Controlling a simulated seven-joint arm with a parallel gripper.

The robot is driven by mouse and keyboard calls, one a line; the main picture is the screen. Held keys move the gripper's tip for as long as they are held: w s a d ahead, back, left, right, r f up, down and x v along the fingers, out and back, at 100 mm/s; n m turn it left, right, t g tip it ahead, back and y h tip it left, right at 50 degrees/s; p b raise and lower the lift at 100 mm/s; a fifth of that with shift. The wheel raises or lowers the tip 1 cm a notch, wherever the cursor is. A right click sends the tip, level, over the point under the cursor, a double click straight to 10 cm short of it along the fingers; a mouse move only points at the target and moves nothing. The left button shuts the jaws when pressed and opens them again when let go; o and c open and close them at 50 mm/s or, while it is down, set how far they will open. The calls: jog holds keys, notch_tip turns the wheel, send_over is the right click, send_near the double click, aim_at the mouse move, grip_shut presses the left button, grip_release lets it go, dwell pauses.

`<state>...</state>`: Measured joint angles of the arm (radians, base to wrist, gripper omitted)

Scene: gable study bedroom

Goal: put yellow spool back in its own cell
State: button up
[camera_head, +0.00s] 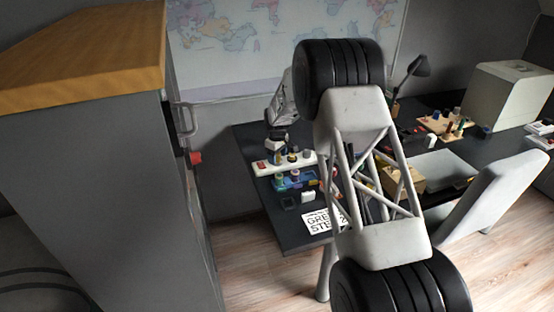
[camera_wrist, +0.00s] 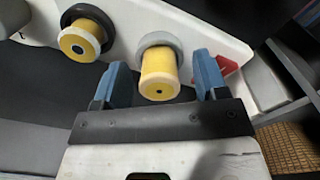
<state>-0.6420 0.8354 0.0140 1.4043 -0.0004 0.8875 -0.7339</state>
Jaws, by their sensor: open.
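In the wrist view my gripper (camera_wrist: 158,82) is open. Its two blue fingers stand on either side of a yellow spool (camera_wrist: 158,75) with a grey rim, with a gap showing on each side. A second yellow spool (camera_wrist: 80,42), with a dark rim, is to the left, outside the fingers. Both are at a white board (camera_wrist: 195,22); I cannot tell which is the task's spool. In the head view my gripper (camera_head: 278,140) is above the white board (camera_head: 268,168) at the desk's left part. The spools are too small to tell apart there.
A blue tray (camera_head: 293,182) with small coloured items lies in front of the board on the dark desk (camera_head: 290,232). A red triangular mark (camera_wrist: 226,66) is on the board right of the fingers. A lettered sheet (camera_head: 318,222) lies near the front edge. A grey cabinet (camera_head: 90,180) stands left.

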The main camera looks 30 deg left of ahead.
jog(key=c, duration=1)
jog(key=shift+r, duration=5)
